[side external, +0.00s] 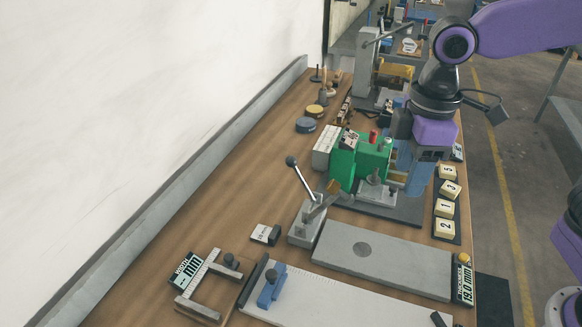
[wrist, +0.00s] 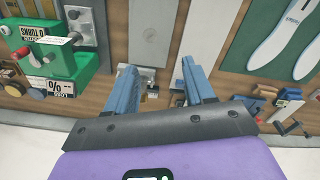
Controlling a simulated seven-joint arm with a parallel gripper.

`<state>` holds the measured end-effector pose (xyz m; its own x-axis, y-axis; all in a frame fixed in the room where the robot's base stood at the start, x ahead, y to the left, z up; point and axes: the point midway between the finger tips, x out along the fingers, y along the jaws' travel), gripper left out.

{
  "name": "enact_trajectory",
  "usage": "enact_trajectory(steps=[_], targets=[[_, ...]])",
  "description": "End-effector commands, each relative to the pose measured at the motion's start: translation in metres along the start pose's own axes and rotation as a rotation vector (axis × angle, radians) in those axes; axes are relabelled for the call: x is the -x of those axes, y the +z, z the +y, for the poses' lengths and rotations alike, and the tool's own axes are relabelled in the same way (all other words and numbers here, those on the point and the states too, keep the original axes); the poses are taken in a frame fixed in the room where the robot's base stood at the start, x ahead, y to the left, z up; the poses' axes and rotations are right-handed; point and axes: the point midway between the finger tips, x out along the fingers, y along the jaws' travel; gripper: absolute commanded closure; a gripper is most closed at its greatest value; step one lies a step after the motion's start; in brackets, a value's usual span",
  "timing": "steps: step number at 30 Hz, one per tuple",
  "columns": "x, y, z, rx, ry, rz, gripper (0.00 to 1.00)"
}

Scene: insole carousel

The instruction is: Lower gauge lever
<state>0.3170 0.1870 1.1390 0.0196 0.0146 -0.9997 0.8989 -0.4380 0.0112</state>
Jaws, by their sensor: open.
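The gauge is a long grey plate (side external: 381,258) with a grey block (side external: 306,224) at its left end. Its lever (side external: 300,176) rises from the block, tilted up to the left, with a black ball knob (side external: 291,161) on top. A thickness display (side external: 464,283) reads 19.0 mm. In the wrist view the gauge plate (wrist: 151,35) and its end block (wrist: 147,77) show beyond my fingers; the knob is not clear there. My gripper (side external: 408,188) is open and empty, to the right of the lever and apart from it. Its two blue fingers (wrist: 162,78) are spread.
A green machine (side external: 361,160) stands behind the gauge, close to my gripper. Numbered yellow blocks (side external: 446,208) line the right edge. A white ruler plate (side external: 340,295) with a blue slider (side external: 270,286) and a width caliper (side external: 205,285) lie in front. The table's left strip is mostly clear.

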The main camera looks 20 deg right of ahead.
Motion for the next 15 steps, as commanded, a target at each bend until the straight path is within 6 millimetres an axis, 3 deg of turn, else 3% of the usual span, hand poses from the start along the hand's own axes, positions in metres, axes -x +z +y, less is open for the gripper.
enact_trajectory(steps=[1, 6, 15], targets=[[0.004, -0.020, 0.010, 0.001, 0.001, 0.000, 0.47], [0.015, -0.072, 0.041, 0.005, 0.005, -0.004, 0.47], [0.027, -0.145, 0.095, 0.014, 0.010, -0.011, 0.47]])
